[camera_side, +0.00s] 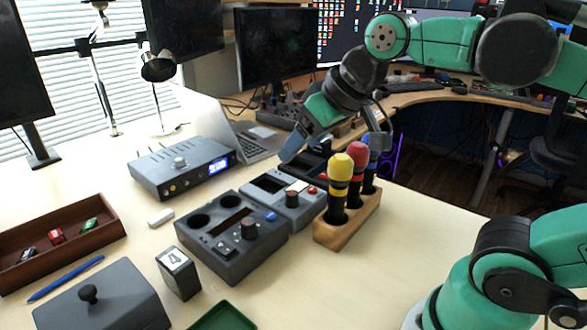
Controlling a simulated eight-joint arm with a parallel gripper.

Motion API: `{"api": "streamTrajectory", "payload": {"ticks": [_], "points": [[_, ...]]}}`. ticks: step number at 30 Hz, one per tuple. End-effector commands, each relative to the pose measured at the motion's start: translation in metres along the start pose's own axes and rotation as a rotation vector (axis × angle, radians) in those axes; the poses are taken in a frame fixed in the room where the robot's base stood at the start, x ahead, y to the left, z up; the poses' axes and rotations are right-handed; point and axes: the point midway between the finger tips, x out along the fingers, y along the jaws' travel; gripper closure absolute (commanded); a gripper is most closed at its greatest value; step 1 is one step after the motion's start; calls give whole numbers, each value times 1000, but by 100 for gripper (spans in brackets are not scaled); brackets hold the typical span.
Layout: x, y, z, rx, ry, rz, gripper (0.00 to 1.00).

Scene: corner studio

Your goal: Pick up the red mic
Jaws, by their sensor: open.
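The red mic (357,154) stands upright in a wooden holder (346,228), with its red head and dark body showing. A yellow mic (341,167) stands in front of it to the left. A blue mic (372,168) stands behind it to the right, with its head partly hidden by a finger of my gripper. My gripper (336,148) is open and tilted, its fingers spread left and right near the mic heads. It holds nothing. I cannot tell whether a finger touches a mic.
Dark control boxes (232,245) and a grey one (291,209) stand left of the holder. A blue-display unit (180,167) and a laptop (255,140) are behind. A brown tray (105,235) lies far left. The table right of the holder is clear up to its edge.

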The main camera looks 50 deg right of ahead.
Motion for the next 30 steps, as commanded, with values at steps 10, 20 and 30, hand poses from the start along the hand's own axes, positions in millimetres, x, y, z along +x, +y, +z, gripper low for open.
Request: {"api": "streamTrajectory", "payload": {"ticks": [10, 20, 30], "points": [[-52, 23, -40, -11, -50, 25, 35], [-55, 102, -32, -81, -199, 7, 35], [-73, 176, -10, -162, -226, -95, 35]]}}
